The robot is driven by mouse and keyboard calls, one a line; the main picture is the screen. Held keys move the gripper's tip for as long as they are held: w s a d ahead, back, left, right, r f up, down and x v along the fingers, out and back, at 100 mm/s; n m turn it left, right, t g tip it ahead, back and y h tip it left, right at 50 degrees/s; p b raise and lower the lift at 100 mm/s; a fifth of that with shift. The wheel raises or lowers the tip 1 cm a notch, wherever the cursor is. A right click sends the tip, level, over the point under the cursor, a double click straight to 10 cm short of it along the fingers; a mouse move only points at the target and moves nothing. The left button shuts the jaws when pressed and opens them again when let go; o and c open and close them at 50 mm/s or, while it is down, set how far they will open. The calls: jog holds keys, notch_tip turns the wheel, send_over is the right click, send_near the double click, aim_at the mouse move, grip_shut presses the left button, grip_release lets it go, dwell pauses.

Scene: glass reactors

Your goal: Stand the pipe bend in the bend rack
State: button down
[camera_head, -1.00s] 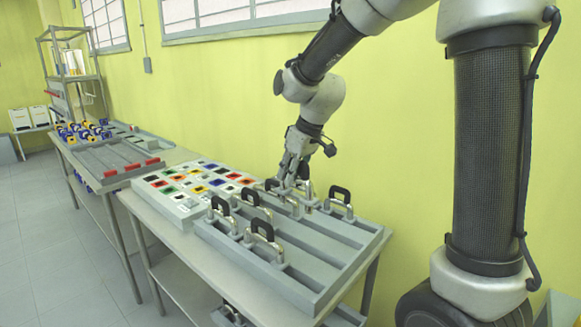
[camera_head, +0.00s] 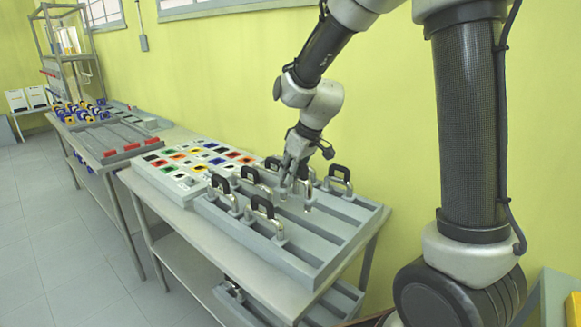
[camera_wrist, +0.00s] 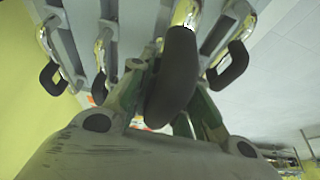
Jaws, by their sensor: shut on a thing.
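My gripper (camera_head: 289,186) points down over the grey bend rack (camera_head: 340,232), near its middle. It is shut on a pipe bend, whose dark curved top (camera_wrist: 177,75) shows between the fingers in the wrist view, with a shiny metal end above it. In the head view the fingers mostly hide this bend; a metal leg (camera_head: 308,206) shows just below them. I cannot tell whether its ends touch the rack. Several other bends stand upright in the rack, such as one at the front (camera_head: 262,208) and one at the back right (camera_head: 340,174).
A white board with coloured squares (camera_head: 190,160) lies left of the rack on the same bench. Farther left, another bench holds a grey tray with red blocks (camera_head: 110,155). The right part of the rack's grooves is clear. The yellow wall runs close behind.

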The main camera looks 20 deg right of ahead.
notch_tip(320, 180, down, 8)
dwell(1.0)
jog(key=shift+f, duration=0.3)
dwell(0.8)
jog(key=c, duration=1.3)
grip_release()
jog(key=shift+o, duration=0.2)
jog(key=shift+r, duration=0.1)
jog(key=shift+r, duration=4.4)
